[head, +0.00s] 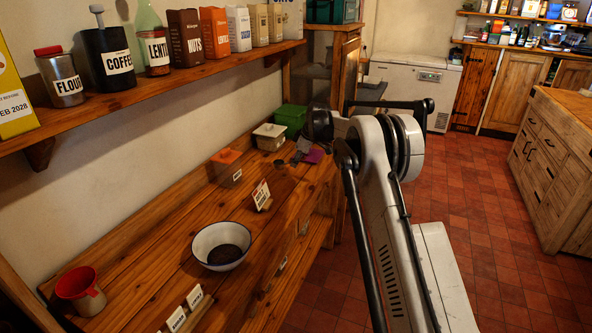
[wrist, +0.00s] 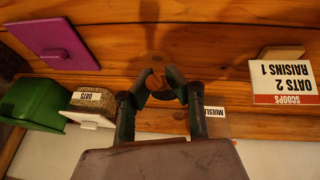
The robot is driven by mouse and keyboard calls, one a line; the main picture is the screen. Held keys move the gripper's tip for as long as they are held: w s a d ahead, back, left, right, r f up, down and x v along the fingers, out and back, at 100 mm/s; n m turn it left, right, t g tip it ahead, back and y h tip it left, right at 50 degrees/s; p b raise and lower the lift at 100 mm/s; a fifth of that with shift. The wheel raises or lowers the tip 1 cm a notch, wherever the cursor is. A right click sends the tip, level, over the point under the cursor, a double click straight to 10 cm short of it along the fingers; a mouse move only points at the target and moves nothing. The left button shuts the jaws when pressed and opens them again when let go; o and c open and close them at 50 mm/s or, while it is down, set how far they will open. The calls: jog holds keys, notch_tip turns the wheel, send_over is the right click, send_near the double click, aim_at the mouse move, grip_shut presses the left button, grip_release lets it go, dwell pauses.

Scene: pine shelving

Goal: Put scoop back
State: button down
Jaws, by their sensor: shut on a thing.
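My gripper (wrist: 158,90) is shut on a small brown scoop (wrist: 157,78), whose round end shows between the fingertips in the wrist view. Its handle is hidden. In the head view my gripper (head: 296,156) is low over the far part of the wooden counter, with the small dark scoop (head: 281,164) at its tip. I cannot tell whether the scoop touches the counter. A tub labelled OATS (wrist: 93,98) and a MUESLI label (wrist: 214,111) are on either side of the gripper in the wrist view. A SCOOPS card (wrist: 286,83) reads oats 2, raisins 1.
A purple lid (head: 314,156) lies beside the gripper. A white bowl (head: 221,238) with dark contents and a red funnel-topped jar (head: 79,285) stand nearer. A shelf (head: 150,92) overhangs the counter.

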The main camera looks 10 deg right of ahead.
jog(key=shift+f, duration=2)
jog(key=shift+f, duration=0.2)
jog(key=c, duration=1.7)
grip_release()
jog(key=shift+r, duration=0.15)
